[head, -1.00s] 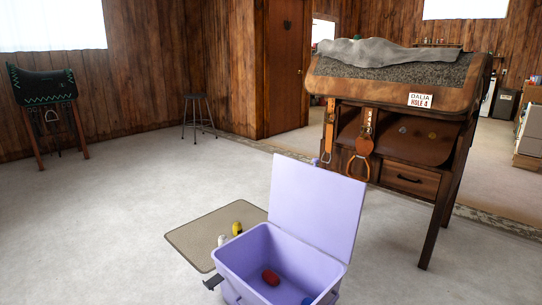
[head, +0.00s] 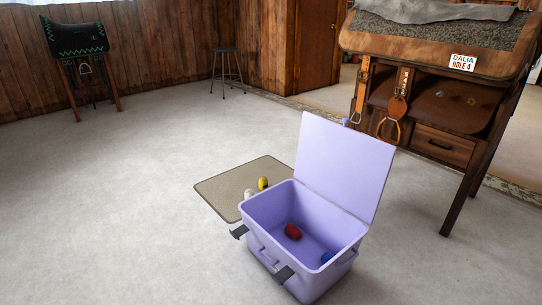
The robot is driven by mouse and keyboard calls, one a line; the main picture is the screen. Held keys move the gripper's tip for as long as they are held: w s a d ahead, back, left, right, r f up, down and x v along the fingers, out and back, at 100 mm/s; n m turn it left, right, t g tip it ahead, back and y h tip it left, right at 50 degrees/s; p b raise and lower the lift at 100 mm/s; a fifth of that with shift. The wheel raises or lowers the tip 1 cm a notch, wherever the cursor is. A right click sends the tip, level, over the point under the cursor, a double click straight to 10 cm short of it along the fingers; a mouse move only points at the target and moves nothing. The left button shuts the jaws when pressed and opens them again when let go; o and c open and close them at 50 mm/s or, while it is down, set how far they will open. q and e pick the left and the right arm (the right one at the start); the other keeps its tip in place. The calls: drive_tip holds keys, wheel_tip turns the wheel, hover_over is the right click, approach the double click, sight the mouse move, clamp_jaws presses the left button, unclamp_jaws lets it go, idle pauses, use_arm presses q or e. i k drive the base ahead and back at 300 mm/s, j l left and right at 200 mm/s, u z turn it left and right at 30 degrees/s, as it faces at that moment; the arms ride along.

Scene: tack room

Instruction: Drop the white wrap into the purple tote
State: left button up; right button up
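The purple tote (head: 262,211) stands on the floor in the lower middle of the head view with its lid (head: 345,165) raised at the back. Inside it lie a red wrap (head: 292,232) and a blue wrap (head: 326,257), the blue one partly hidden by the front wall. The white wrap (head: 249,194) is on the mat just left of the tote, mostly hidden behind the tote's rim. A yellow wrap (head: 263,183) stands beside it on the mat. Neither of my grippers is in view.
The tan mat (head: 228,187) lies behind and left of the tote. A wooden saddle stand (head: 441,146) with a drawer is at the right. A stool (head: 227,68) and a dark saddle on a rack (head: 76,37) stand by the back wall. The floor at left is clear.

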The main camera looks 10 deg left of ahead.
sight(313, 256)
drive_tip(key=u, duration=1.15)
drive_tip(key=i+u, duration=0.2)
drive_tip(key=i, duration=3)
drive_tip(key=i+j+z, duration=0.1)
drive_tip(key=i+z, duration=0.15)
drive_tip(key=i, duration=0.15)
drive_tip(key=i+j+z, duration=0.35)
drive_tip(key=i+z, duration=0.15)
drive_tip(key=i, duration=0.2)
drive_tip(key=z, duration=1.85)
